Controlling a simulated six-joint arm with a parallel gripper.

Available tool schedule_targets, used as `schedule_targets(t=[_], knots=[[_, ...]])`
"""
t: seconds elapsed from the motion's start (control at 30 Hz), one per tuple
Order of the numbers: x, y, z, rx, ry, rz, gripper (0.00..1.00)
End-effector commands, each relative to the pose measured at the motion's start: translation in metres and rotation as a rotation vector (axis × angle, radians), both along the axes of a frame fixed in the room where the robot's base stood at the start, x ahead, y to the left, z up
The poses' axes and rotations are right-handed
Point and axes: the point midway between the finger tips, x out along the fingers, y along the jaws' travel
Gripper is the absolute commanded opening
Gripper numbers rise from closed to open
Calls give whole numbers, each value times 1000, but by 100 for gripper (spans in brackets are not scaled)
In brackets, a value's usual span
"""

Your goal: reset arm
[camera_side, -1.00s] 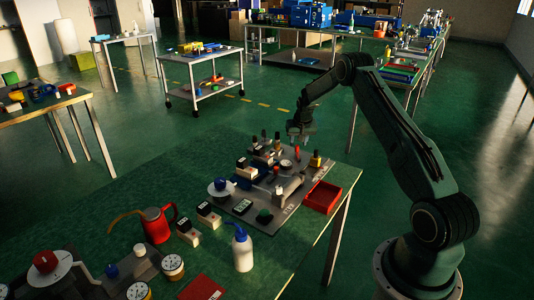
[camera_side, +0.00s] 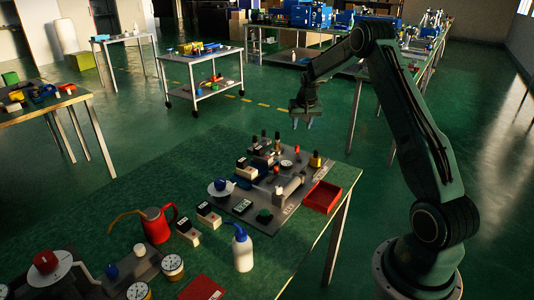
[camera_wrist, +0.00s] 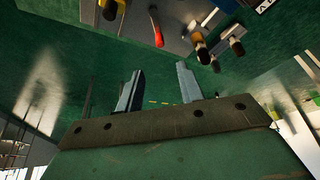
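My gripper (camera_side: 303,122) hangs in the air above and behind the far edge of the green bench, fingers pointing down. In the wrist view my gripper (camera_wrist: 159,84) shows two separate fingers with a clear gap and nothing between them. The grey crimping press plate (camera_side: 285,219) lies on the bench below, nearer the camera. It carries several small parts, including a red-topped peg (camera_side: 297,150) and a yellow-and-black peg (camera_side: 315,159). The red handle (camera_wrist: 156,28) and dark-tipped pegs (camera_wrist: 201,47) show ahead of the fingers in the wrist view, apart from them.
A red tray (camera_side: 323,197) sits at the bench's right edge. A white bottle (camera_side: 242,250), a red kettle (camera_side: 158,224) and a dial gauge (camera_side: 173,267) stand on the nearer part. A white cart (camera_side: 202,82) stands behind. The air around my gripper is free.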

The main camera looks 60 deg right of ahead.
Motion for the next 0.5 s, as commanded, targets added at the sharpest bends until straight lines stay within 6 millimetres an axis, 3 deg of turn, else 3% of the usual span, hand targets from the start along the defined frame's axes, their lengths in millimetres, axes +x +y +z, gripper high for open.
schedule_targets(t=[0.33, 0.5], knots=[[0, 2, 2, -1, 0, 3, 37], [1, 14, 16, -1, -3, 25, 37]])
